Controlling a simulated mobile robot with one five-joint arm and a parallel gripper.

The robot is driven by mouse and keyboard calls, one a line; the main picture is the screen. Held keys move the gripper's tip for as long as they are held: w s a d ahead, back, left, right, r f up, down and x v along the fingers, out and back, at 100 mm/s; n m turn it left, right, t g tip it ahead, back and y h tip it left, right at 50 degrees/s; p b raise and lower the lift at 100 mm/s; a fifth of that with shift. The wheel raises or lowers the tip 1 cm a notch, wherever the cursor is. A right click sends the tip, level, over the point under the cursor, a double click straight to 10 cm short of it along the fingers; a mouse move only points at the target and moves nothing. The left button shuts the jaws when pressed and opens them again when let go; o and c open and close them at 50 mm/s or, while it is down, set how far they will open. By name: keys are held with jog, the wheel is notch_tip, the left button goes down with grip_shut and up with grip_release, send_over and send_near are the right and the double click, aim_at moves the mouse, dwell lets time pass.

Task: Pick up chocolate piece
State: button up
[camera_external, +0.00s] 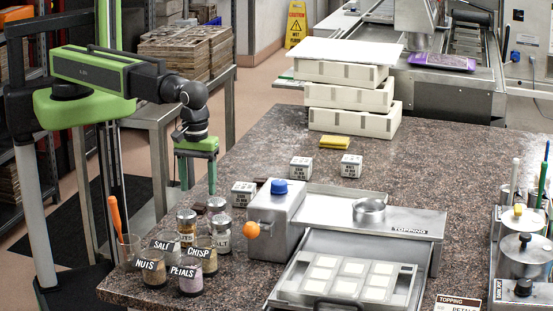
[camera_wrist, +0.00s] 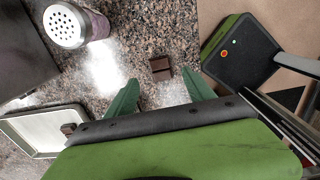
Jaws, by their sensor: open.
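A dark brown chocolate piece (camera_wrist: 161,68) lies on the speckled counter in the wrist view, just beyond and between my fingertips. My gripper (camera_wrist: 163,88) has its two green fingers spread apart, with nothing between them. In the external view my gripper (camera_external: 196,165) hangs at the counter's left edge, above the counter. Small dark brown pieces (camera_external: 216,203) lie on the counter below and to the right of it, behind the jars. I cannot tell which of them the wrist view shows.
Labelled jars (camera_external: 190,279) and a metal shaker (camera_external: 187,226) crowd the front left corner. A shaker (camera_wrist: 75,25) also shows in the wrist view. The counter's back middle is fairly open.

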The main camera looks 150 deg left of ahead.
aim_at(200, 205)
jog(key=shift+f, duration=0.1)
jog(key=f+b, duration=0.5)
jog(key=shift+s+a+f, duration=0.15)
jog(key=shift+s+a, duration=0.1)
jog(key=shift+s, duration=0.05)
grip_shut()
